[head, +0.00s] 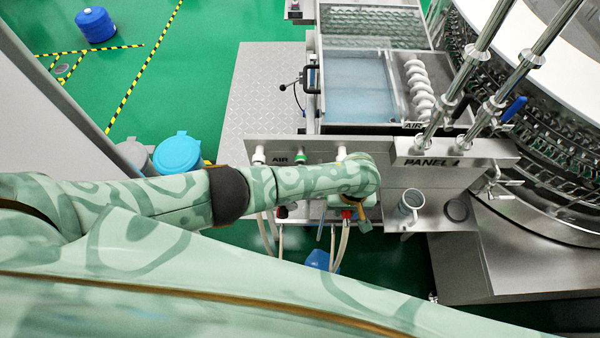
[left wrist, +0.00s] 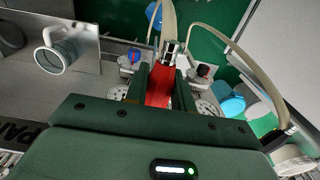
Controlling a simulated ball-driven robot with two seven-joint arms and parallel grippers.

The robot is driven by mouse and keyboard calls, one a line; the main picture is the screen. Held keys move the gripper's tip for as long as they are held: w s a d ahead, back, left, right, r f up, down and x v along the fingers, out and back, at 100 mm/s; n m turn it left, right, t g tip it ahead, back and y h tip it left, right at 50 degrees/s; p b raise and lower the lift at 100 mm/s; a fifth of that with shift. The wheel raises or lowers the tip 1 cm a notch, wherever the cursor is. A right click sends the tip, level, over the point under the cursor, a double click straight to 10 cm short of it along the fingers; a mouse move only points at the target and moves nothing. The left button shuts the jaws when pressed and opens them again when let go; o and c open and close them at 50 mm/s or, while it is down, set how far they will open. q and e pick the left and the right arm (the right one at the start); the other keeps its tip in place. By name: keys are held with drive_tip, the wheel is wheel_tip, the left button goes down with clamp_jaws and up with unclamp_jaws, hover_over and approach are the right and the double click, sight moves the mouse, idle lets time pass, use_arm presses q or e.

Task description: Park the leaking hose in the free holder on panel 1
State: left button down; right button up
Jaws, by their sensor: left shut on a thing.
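In the left wrist view my left gripper (left wrist: 160,88) is shut on a red hose fitting (left wrist: 159,84). A pale hose (left wrist: 168,18) runs away from its metal end. In the head view my left gripper (head: 352,212) is mostly hidden under my wrist, low in front of panel 1 (head: 432,162). Red shows beside it. In the wrist view a grey fitting with a blue-and-red part (left wrist: 133,56) and one with a dark-and-red part (left wrist: 204,71) flank the gripper. I cannot tell which holder is free or whether the held hose leaks. My right gripper is not in view.
Hoses (head: 266,230) hang below the panel. A second hose (left wrist: 245,60) curves past the gripper's right side in the wrist view. Blue water fills a tank (head: 358,88) behind the panel.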

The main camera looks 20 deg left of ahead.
use_arm(q)
drive_tip(key=shift+w, duration=0.1)
drive_tip(key=shift+w+a+b, duration=0.25)
drive_tip(key=shift+w+b, duration=0.25)
drive_tip(key=shift+w, duration=0.4)
drive_tip(key=shift+w+a+b, duration=0.3)
drive_tip(key=shift+w+b, duration=0.25)
drive_tip(key=shift+w, duration=0.4)
drive_tip(key=shift+w+a+b, duration=0.25)
drive_tip(key=shift+w+b, duration=0.25)
drive_tip(key=shift+w, duration=0.4)
drive_tip(key=shift+p, duration=0.65)
drive_tip(key=shift+w+a+b, duration=0.2)
drive_tip(key=shift+w+b, duration=0.35)
drive_tip(key=shift+w, duration=0.15)
drive_tip(key=c, duration=1.1)
unclamp_jaws()
drive_tip(key=shift+r, duration=0.1)
